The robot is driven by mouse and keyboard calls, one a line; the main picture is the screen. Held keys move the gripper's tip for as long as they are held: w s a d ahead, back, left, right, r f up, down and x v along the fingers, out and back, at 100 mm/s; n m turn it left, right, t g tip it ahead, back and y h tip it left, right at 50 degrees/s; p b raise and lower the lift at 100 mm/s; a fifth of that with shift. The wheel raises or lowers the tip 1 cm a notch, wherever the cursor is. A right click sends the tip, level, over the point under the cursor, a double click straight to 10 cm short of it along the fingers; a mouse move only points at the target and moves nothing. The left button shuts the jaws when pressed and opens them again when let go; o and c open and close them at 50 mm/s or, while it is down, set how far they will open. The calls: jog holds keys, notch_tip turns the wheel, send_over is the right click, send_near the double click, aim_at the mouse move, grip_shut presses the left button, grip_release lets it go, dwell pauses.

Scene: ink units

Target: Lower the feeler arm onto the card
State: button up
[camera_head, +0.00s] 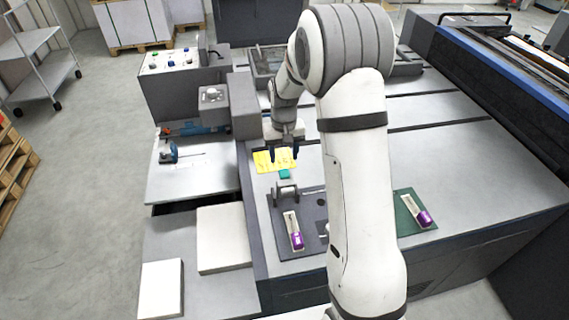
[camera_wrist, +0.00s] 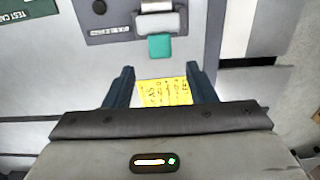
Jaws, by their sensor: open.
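The feeler arm's teal tip (camera_head: 285,174) sits on a light grey bracket (camera_head: 286,190) just nearer than the card. In the wrist view the teal tip (camera_wrist: 159,46) is apart from the card in the picture; its height above the plate is unclear. My gripper (camera_head: 284,153) is open and empty above the card, and its fingertips (camera_wrist: 160,72) point towards the teal tip.
A purple-ended ink unit (camera_head: 296,240) lies on the dark plate (camera_head: 262,217). Another purple-ended unit (camera_head: 423,218) lies on a green mat (camera_head: 402,221) at right. A grey control box (camera_head: 212,98) stands left of my gripper. The grey machine top (camera_head: 450,180) is mostly clear.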

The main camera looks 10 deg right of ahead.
aim_at(284, 171)
notch_tip(284, 171, down, 6)
jog(key=shift+f+p, duration=0.1)
jog(key=shift+p, duration=0.5)
jog(key=shift+s, duration=0.1)
jog(key=shift+c, duration=0.2)
grip_shut()
